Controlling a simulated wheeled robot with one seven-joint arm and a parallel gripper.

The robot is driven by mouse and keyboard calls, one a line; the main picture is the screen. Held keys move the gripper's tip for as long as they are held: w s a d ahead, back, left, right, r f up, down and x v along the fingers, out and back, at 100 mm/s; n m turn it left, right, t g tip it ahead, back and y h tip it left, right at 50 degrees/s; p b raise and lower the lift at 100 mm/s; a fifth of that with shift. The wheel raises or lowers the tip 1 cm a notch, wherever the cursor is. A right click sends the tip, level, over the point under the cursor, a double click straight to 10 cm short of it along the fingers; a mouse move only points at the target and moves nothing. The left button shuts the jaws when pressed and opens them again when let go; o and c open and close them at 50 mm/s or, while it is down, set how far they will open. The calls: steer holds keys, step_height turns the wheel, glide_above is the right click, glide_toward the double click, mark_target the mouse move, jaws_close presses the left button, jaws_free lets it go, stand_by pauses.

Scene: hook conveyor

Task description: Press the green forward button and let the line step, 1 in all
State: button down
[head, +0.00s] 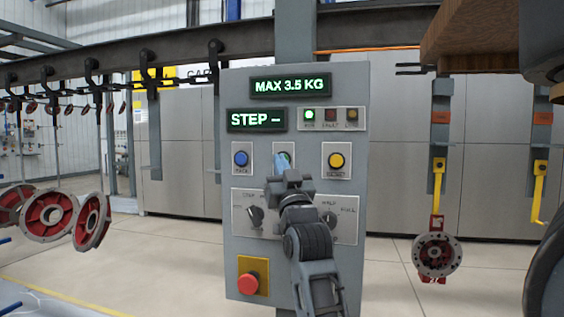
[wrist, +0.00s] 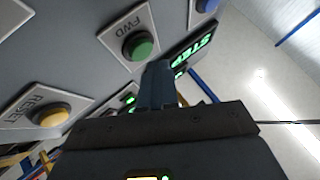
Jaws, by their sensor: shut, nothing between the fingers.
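The grey control panel (head: 236,168) stands in the middle of the head view. In the wrist view the green button (wrist: 138,46) sits on a plate marked FWD. In the head view my gripper hides most of that button. My gripper (head: 283,162) is shut and empty, its tips right at the button; in the wrist view the tips (wrist: 158,72) show just beside it. I cannot tell whether they touch. The display (head: 257,120) reads "STEP –". A green lamp (head: 309,115) is lit above the button row.
A blue button (head: 240,159) is left of the green one and a yellow button (head: 336,161) right. A red stop button (head: 248,284) and dark knobs (head: 255,216) sit lower.

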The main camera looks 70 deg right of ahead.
steer(key=shift+s+a+b, duration=0.15)
steer(key=shift+a+b, duration=0.4)
steer(key=shift+a, duration=0.7)
steer(key=shift+s+a+b, duration=0.1)
steer(key=shift+a+b, duration=0.45)
steer(key=shift+a, duration=0.65)
steer(key=shift+f, duration=0.1)
steer(key=a+f+n+t+y, duration=0.2)
steer(key=a+f+n+y, duration=0.2)
steer(key=a+f+y, duration=0.55)
steer(key=a+f+n+t+y, duration=0.2)
steer(key=a+f+n+y, duration=0.25)
steer(key=a+f, duration=0.95)
steer(key=s+a+f+g+y, duration=0.1)
steer(key=s+a+f+y, duration=0.1)
steer(key=s+a+f, duration=0.2)
steer(key=s+a+f+n+g+y, duration=0.1)
steer(key=s+a+f, duration=0.3)
steer(key=s, duration=0.6)
steer(key=s+a+f+n+g+y, duration=0.1)
steer(key=s+a+f+y, duration=0.2)
steer(key=s+a, duration=0.3)
steer(key=shift+s+f+g+y, duration=0.3)
steer(key=shift+s+f, duration=0.35)
steer(key=shift+f, duration=0.25)
